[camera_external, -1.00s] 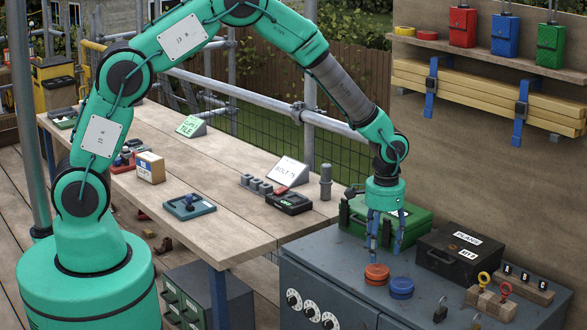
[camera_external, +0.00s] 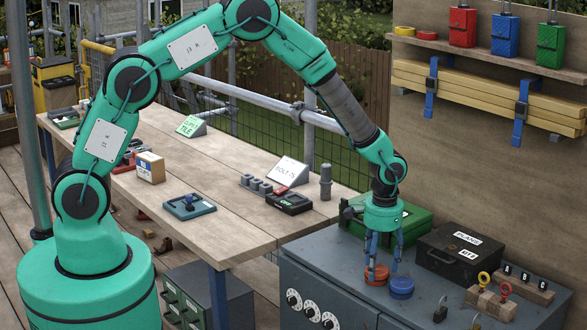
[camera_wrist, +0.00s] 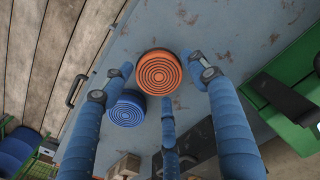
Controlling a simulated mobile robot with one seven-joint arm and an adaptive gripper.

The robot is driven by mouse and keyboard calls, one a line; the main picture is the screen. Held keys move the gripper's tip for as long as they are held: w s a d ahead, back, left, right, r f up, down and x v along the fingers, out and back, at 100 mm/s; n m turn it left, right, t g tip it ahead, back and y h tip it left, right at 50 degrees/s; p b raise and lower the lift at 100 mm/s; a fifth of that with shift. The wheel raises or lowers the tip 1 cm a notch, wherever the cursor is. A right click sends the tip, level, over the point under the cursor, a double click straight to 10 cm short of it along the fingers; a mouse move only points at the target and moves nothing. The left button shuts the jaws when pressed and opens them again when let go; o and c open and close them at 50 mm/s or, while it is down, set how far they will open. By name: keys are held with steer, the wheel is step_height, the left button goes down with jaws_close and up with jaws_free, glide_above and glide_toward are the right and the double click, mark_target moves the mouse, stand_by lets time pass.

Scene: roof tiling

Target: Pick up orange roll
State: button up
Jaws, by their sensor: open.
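The orange roll (camera_external: 376,275) lies flat on the grey metal cabinet top (camera_external: 330,262). The blue roll (camera_external: 401,288) lies just to its right, close to it. My gripper (camera_external: 384,270) points down with its blue fingers open around the orange roll, partly hiding it in the external view. In the wrist view the orange roll (camera_wrist: 158,72) shows ringed and round between the spread fingertips. The blue roll (camera_wrist: 127,109) sits below left of it there, beside the left finger. I cannot tell whether any finger touches either roll.
A green case (camera_external: 412,226) and a black box (camera_external: 447,254) stand behind on the cabinet. Padlocks and a wooden block with coloured eyelets (camera_external: 491,302) sit to the right. The cabinet's front left top is clear.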

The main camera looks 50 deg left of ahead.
steer(key=shift+f, duration=1)
steer(key=c, duration=1)
